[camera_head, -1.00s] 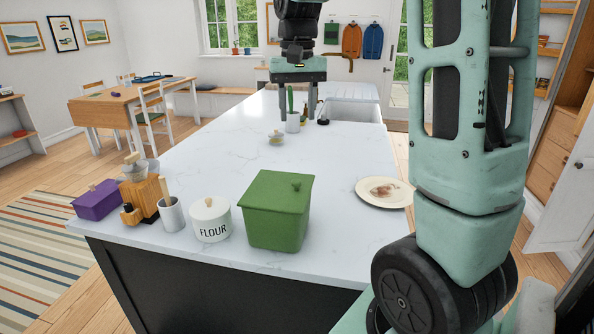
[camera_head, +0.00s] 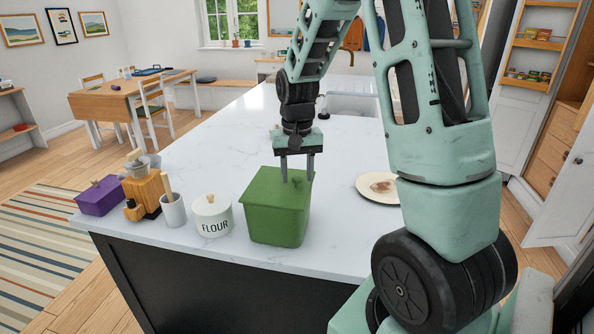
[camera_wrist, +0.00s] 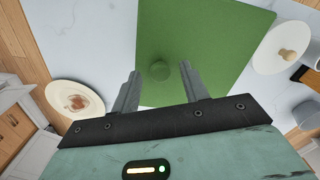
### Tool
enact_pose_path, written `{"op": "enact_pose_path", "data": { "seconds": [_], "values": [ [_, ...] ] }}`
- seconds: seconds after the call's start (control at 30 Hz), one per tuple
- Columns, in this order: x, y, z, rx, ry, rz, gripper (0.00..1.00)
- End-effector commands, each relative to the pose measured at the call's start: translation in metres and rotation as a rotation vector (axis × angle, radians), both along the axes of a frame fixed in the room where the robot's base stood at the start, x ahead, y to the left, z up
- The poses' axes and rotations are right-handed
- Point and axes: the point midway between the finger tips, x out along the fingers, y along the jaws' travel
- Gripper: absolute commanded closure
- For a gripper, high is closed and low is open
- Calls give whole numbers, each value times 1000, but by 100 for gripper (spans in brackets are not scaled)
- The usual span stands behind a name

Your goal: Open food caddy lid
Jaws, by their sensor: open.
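The green food caddy (camera_head: 275,218) stands on the white counter with its lid (camera_head: 272,187) shut. In the wrist view the lid (camera_wrist: 205,40) fills the upper middle, with a round green knob (camera_wrist: 160,70) near its edge. My gripper (camera_head: 297,178) is open above the back right part of the lid, pointing down. In the wrist view my gripper's two fingers (camera_wrist: 159,80) stand on either side of the knob, apart from it. In the head view the knob is mostly hidden by the fingers. I cannot tell how far the fingertips are above the lid.
A white flour jar (camera_head: 212,215), a utensil pot (camera_head: 173,210), a wooden block (camera_head: 143,190) and a purple box (camera_head: 101,196) stand left of the caddy. A plate with food scraps (camera_head: 378,187) lies to its right. The counter (camera_head: 215,150) behind is largely clear.

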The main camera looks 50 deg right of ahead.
Motion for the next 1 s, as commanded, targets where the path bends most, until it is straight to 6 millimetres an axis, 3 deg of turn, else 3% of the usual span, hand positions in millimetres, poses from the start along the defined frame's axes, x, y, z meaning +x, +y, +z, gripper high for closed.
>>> {"op": "enact_pose_path", "data": {
  "seconds": [0.27,0.4,0.43,0.73,1.0],
  "values": [
    [0,0,-2,0,0,0,55],
    [0,0,-1,0,0,0,94],
    [0,0,-1,0,0,0,100],
    [2,1,4,-12,17,5,100],
    [10,6,25,-79,134,8,100]
  ]
}}
